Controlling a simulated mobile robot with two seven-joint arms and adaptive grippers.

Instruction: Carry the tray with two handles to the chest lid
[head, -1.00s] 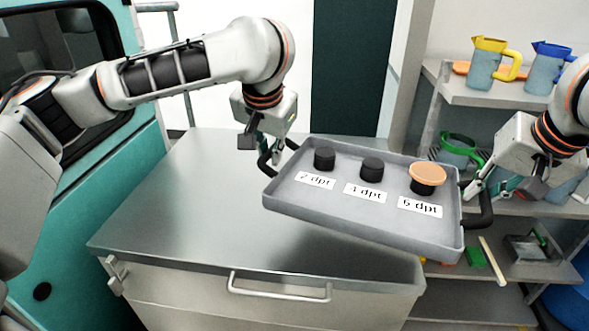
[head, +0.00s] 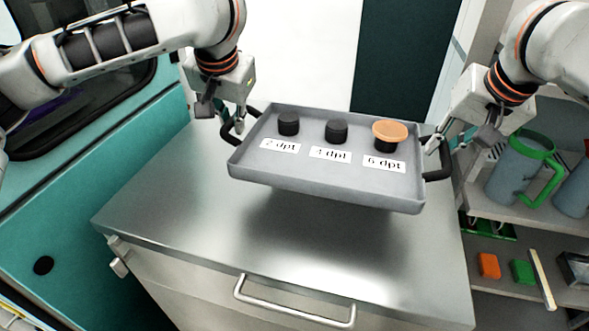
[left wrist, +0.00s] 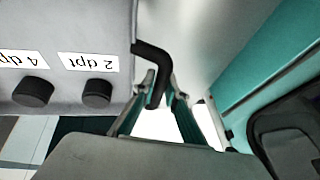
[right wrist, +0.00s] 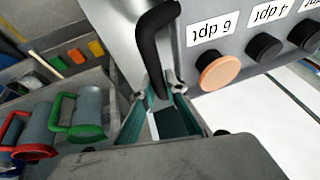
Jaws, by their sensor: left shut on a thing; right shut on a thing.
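The grey tray (head: 300,186) has a black handle at each end and hangs in the air above the metal chest lid (head: 190,225), roughly level. It bears three black pegs beside the labels 2 dpt, 4 dpt and 6 dpt; an orange disc (head: 390,131) sits on the 6 dpt peg. My left gripper (head: 234,133) is shut on the left handle (left wrist: 153,65). My right gripper (head: 437,152) is shut on the right handle (right wrist: 155,40). The handles also show close up in the wrist views.
A shelf unit on the right holds a green-handled jug (head: 520,170), an orange block (head: 488,265) and a green block (head: 522,271). A teal machine wall (head: 90,200) stands on the left. The lid's front and left parts are bare. A bar handle (head: 295,305) is on the chest front.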

